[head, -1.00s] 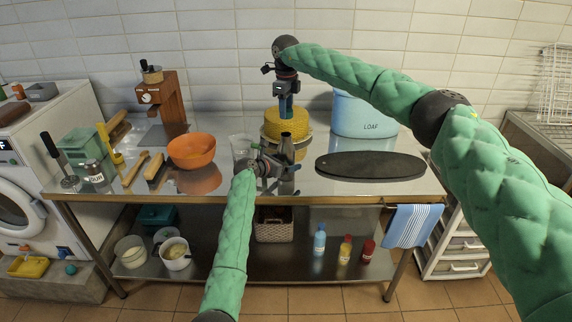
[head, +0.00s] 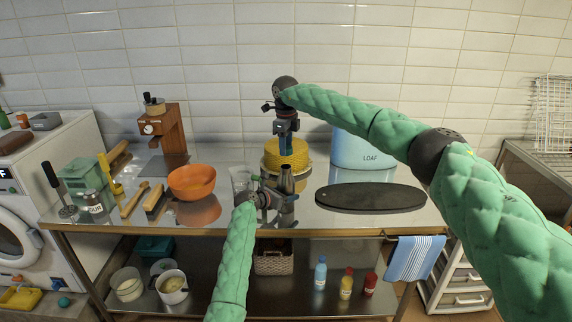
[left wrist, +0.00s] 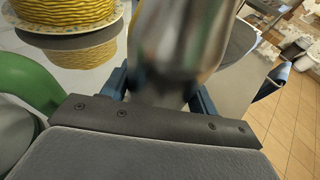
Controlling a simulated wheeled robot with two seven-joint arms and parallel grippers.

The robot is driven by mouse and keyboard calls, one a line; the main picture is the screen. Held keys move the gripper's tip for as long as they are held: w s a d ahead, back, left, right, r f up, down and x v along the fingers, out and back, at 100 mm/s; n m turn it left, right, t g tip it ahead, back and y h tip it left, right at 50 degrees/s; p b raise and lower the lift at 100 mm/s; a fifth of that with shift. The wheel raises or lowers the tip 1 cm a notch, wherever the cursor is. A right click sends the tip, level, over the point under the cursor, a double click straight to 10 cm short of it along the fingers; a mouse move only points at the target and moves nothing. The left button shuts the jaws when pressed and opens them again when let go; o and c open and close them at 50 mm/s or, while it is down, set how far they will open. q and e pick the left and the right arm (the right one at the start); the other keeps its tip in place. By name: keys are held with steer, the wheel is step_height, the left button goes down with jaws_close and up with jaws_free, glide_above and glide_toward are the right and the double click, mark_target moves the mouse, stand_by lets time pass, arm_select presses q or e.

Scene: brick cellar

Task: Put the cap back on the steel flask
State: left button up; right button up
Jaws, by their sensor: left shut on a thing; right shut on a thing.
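The steel flask (head: 287,181) is held upright over the table, in front of the yellow cake. My left gripper (head: 273,197) is shut around its body. In the left wrist view, the blurred shiny flask (left wrist: 180,45) stands between the blue fingers of my left gripper (left wrist: 160,95); its top is out of frame. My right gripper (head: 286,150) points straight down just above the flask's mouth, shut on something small. I take this to be the cap, but the fingers hide it. A small gap seems to lie between the fingertips and the flask top.
The yellow cake (head: 298,155) on its stand is close behind the flask. A clear glass (head: 240,178) and an orange bowl (head: 192,181) are to the left. A dark oval board (head: 370,197) and a blue loaf bin (head: 350,150) are to the right.

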mark_target(285, 169)
steer(key=shift+f, duration=1.6)
steer(key=shift+f, duration=0.1)
steer(key=shift+f, duration=0.8)
steer(key=shift+f, duration=0.5)
